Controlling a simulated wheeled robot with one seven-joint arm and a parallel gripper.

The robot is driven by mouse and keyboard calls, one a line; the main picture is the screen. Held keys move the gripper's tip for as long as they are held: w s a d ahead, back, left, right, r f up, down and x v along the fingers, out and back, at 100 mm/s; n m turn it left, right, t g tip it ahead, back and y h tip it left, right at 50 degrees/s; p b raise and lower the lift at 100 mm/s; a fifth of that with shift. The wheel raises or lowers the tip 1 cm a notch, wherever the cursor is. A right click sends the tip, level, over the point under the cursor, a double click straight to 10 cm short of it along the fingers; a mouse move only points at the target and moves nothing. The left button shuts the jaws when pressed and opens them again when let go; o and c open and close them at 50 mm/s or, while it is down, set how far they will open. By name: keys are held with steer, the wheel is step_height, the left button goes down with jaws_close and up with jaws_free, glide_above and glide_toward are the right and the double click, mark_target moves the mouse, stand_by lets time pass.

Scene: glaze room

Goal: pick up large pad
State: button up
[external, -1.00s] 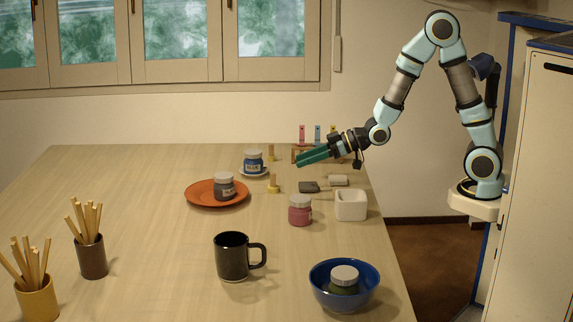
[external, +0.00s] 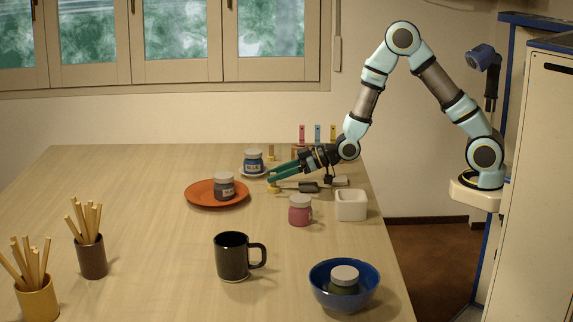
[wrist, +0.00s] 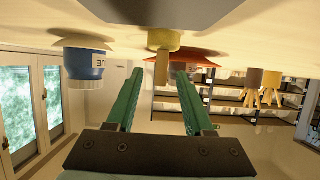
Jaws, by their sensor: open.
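A round yellow pad with an upright peg handle (wrist: 162,40) stands on the table and appears upside down in the wrist view. In the external view its base (external: 273,190) shows beneath my fingers, which hide most of the handle. A second, similar yellow pad (external: 271,153) stands farther back; I cannot tell for sure which is larger. My gripper (wrist: 158,71) is open, its green fingers low over the table. The handle shows between the two fingertips in the wrist view, with a gap on each side; nothing is gripped.
A blue jar (external: 253,161) stands on a saucer behind the gripper. An orange plate (external: 200,196) with a dark jar (external: 224,186) is to the left. A pink jar (external: 300,210), white pot (external: 351,205) and dark flat-headed tool (external: 309,187) are near.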

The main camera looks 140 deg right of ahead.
steer(key=shift+w+d+f, duration=0.2)
steer(key=shift+w+d, duration=0.2)
steer(key=shift+w, duration=0.05)
steer(key=shift+c, duration=0.3)
jaws_close()
